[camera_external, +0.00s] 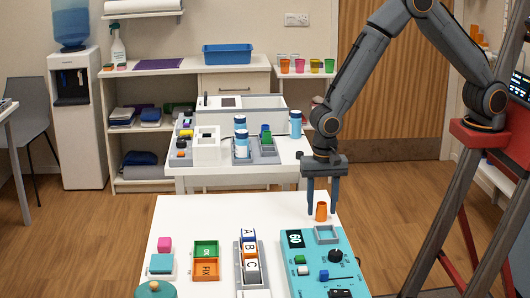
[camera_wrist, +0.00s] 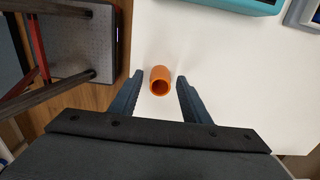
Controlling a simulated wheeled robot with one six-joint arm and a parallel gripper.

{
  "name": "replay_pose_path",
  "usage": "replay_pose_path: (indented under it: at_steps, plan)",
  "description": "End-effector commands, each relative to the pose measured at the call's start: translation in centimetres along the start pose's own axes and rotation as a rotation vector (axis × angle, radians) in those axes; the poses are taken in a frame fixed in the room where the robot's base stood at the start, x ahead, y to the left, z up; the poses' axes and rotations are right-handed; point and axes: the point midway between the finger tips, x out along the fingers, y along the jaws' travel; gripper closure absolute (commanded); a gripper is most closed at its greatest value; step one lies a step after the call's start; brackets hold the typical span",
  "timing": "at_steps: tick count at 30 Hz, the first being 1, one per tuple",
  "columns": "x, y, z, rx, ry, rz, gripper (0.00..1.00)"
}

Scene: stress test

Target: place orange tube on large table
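The orange tube (camera_external: 321,211) is at the far right corner of the near white table (camera_external: 190,215). It seems to stand on the tabletop. In the wrist view the tube (camera_wrist: 160,80) shows its open end, against the white surface near the table edge. My gripper (camera_external: 322,208) points down with one finger on each side of the tube. In the wrist view the gripper (camera_wrist: 160,84) is open, with a gap between the tube and each finger. The lower ends of the fingers are around the tube's height.
A teal control panel (camera_external: 323,265) lies just in front of the tube. A second white table (camera_external: 215,178) with containers is behind. The near table's far left is clear.

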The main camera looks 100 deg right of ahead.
Motion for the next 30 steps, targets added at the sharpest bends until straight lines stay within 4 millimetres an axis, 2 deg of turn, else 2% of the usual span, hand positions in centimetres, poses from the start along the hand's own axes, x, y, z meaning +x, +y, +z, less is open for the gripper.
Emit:
replay_pose_path:
  at_steps: [5, 11, 24, 30]
  plan:
    - [-0.1, 0.0, 0.0, 0.000, 0.000, 0.000, 0.57]
    - [-1.8, -0.1, 0.0, 0.000, -0.001, -0.003, 0.57]
    - [-9.9, -0.1, 0.0, 0.000, -0.001, -0.004, 0.57]
    - [-11.9, -0.1, 0.0, 0.000, 0.000, -0.001, 0.57]
